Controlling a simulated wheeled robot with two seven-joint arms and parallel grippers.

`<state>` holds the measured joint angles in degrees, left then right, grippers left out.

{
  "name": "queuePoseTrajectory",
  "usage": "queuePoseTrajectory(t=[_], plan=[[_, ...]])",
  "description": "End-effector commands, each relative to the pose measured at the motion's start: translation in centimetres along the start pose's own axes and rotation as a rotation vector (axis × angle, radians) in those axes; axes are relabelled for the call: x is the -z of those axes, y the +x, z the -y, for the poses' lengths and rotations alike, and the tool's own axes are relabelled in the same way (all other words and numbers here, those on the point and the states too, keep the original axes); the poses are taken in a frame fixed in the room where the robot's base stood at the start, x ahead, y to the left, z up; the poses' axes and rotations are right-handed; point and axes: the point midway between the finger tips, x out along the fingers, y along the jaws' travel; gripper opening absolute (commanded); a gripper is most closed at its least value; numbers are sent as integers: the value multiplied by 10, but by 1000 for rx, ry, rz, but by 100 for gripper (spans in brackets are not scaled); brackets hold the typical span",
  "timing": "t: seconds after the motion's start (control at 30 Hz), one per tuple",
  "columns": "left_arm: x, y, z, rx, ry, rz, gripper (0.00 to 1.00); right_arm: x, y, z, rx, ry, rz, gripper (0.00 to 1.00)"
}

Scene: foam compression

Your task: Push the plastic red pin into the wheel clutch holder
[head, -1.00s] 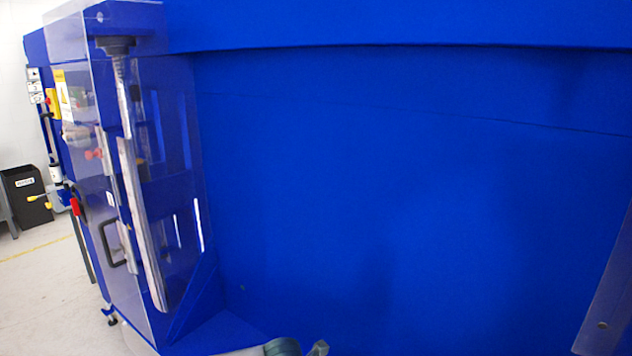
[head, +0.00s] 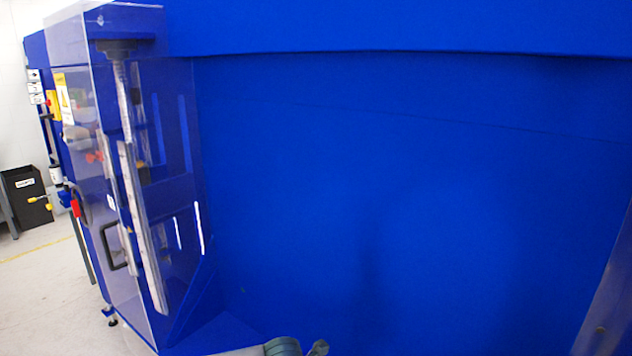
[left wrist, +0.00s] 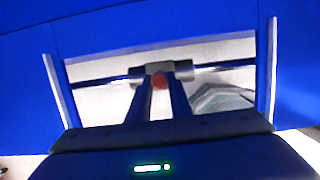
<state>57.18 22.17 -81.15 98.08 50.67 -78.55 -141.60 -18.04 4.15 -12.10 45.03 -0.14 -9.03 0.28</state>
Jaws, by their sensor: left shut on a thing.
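In the left wrist view, my left gripper (left wrist: 160,88) has its two dark blue fingers close together on a small round red piece, which looks like the red pin (left wrist: 159,82). Right behind the fingertips is a grey block on a horizontal dark bar, perhaps the wheel clutch holder (left wrist: 137,72). I cannot tell whether the pin is in this block, touching it, or just in front of it. The head view does not show the left gripper's fingers. My right gripper is in neither view.
A large blue machine panel (head: 400,190) fills most of the head view. A clear guard (head: 175,130) covers a metal column at its left. A black bin (head: 25,195) stands on the pale floor far left. Blue walls with pale edges (left wrist: 60,90) flank the opening in the wrist view.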

Motion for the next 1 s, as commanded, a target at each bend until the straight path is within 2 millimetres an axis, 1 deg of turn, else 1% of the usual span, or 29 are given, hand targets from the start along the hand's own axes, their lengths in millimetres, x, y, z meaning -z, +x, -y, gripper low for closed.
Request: queuePoseTrajectory(t=[0.03,1.0], plan=[[-1,-4,0,0,0,0,0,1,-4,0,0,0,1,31],[-11,-43,0,0,0,-1,0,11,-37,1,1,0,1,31]])
